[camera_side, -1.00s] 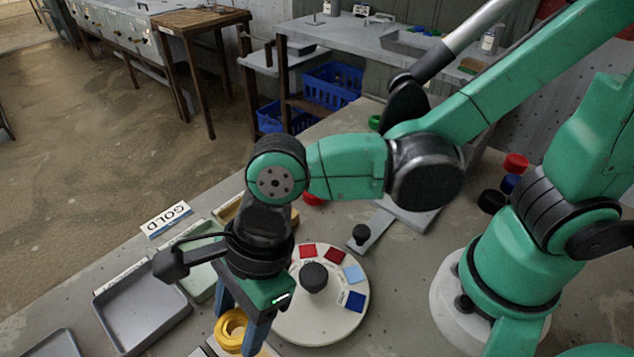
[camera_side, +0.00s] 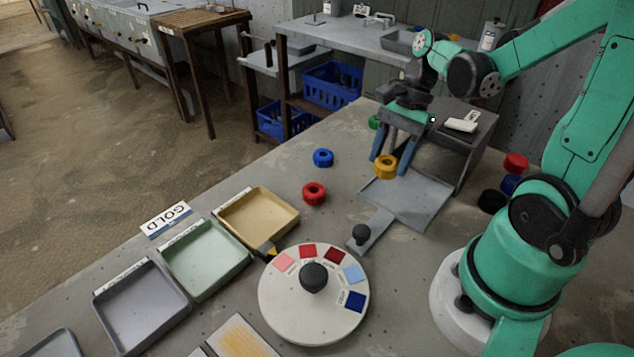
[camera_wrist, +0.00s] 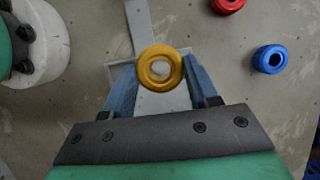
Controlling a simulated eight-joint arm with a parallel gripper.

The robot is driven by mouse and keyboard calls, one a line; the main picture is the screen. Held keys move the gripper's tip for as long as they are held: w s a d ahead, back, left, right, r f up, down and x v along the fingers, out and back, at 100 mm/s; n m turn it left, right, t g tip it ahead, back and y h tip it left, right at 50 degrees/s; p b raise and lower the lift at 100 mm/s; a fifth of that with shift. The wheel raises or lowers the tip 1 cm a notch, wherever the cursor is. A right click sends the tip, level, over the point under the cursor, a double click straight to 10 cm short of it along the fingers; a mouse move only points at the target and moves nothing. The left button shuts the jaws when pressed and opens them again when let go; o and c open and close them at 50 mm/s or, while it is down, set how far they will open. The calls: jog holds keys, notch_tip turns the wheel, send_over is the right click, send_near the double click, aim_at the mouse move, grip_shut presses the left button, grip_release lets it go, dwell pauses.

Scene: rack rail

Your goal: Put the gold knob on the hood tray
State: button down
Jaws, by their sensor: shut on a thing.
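My gripper (camera_side: 394,160) is shut on the gold knob (camera_side: 386,168), a yellow-gold ring with a hole. The knob also shows in the wrist view (camera_wrist: 152,84), between my two blue fingers. The flat grey hood tray (camera_side: 412,203) is slid out in front of the grey hood (camera_side: 462,135), its handle ending in a black knob (camera_side: 361,235). In the side view the gold knob appears over the tray's far left part. In the wrist view the tray (camera_wrist: 150,106) lies behind the knob. The height of the gap between them is hard to tell.
A red ring (camera_side: 314,193) and a blue ring (camera_side: 323,157) lie left of the tray. A green ring (camera_side: 374,122) is behind my gripper. A round white dial (camera_side: 290,325) with coloured patches and several bins (camera_side: 205,262) stand nearer the front. A GOLD sign (camera_side: 166,219) stands beside them.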

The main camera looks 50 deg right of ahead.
aim_at(399, 200)
jog(key=s+d, duration=0.2)
jog(key=d, duration=0.1)
jog(key=shift+s, duration=0.25)
jog(key=shift+f, duration=3.1)
jog(key=shift+f, duration=0.2)
jog(key=shift+c, duration=0.8)
grip_release()
notch_tip(399, 200, up, 8)
